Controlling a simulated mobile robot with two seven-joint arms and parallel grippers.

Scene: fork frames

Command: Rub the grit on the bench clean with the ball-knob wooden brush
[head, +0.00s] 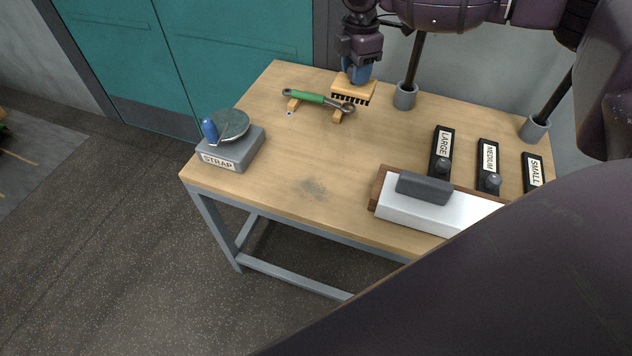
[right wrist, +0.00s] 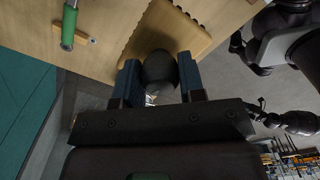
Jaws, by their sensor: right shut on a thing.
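The wooden brush (head: 354,90) is at the back of the bench (head: 290,150), its dark bristles facing down. My right gripper (head: 356,74) is above it, shut on its dark ball knob. In the right wrist view the knob (right wrist: 159,72) sits between the two blue fingers, with the brush's wooden body (right wrist: 168,35) beyond. I cannot tell whether the bristles touch the bench or hang just above it. The grit (head: 313,188) is a dark grey smudge near the bench's front edge, well apart from the brush. My left gripper is not in view.
A green-handled wrench (head: 308,97) lies on wooden rests beside the brush. A grey STRAP block (head: 232,150) stands at the left end. A white block with a dark bar (head: 424,187) on it stands right of the grit. Labelled black holders (head: 442,150) are farther right.

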